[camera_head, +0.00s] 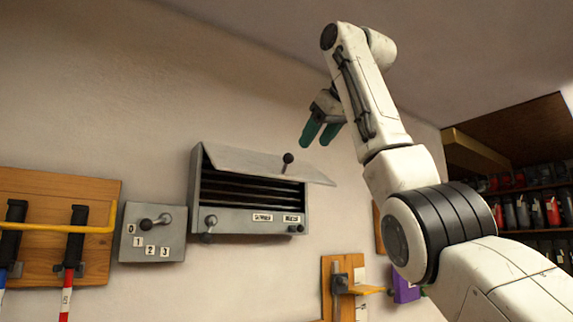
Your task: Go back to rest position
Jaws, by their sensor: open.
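My gripper (317,136) hangs from the raised white arm in the upper middle of the head view. Its two teal fingers point down and to the left, apart, with nothing seen between them. It appears above and to the right of a grey wall box (250,220) with a raised, tilted flap (255,163). A dark-knobbed lever (287,160) stands on the flap, just below and left of the fingers in the picture. How far the fingers are from the wall is hard to tell.
A grey switch plate (152,233) with a lever and numbers is left of the box. A wooden board (60,190) holds a yellow bar and dark-handled tools. A wooden bracket board (343,285) and purple object (405,290) are low. Shelves (520,190) fill the right.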

